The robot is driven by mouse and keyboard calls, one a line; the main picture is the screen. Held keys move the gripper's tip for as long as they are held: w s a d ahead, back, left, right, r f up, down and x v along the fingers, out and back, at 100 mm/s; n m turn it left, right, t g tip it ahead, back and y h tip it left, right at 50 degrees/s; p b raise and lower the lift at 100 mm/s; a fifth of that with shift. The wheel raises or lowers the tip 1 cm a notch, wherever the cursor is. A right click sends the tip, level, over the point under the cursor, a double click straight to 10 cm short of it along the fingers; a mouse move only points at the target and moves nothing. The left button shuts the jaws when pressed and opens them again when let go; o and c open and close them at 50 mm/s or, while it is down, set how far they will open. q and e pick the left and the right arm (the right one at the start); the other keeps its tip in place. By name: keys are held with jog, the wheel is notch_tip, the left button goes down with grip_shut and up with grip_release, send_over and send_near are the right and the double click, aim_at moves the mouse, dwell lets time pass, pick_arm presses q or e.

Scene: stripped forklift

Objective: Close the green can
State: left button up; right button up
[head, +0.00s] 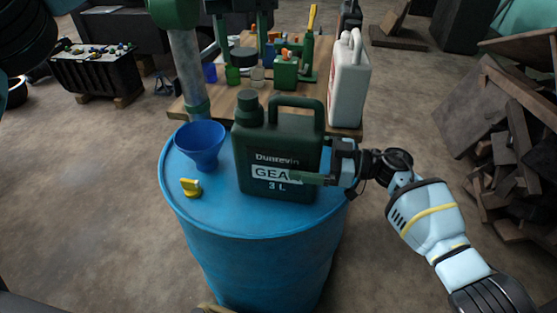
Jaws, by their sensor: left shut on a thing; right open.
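A dark green can (278,152) with a white "GEAR 3 L" label stands upright on a blue drum (255,255). Its neck (248,103) rises at the top left, beside the handle; I cannot tell whether a dark cap sits on it. A small yellow winged piece (191,187) lies on the drum top, left of the can. My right gripper (322,165) is at the can's right side, open, with one finger across the can's front. The other finger is partly hidden. My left gripper is not in view.
A blue funnel (200,145) stands on the drum left of the can. Behind are a wooden workbench (222,104) with bottles, a white jug (349,82) and a green column stand (188,70). Scrap boards (515,150) are piled at right.

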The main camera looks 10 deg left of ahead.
jog(key=shift+c, duration=0.4)
jog(key=c, duration=1.2)
pick_arm(q)
send_over(248, 95)
jog(key=shift+f, duration=2.5)
jog(key=shift+f, duration=0.9)
jog(key=shift+f, duration=0.55)
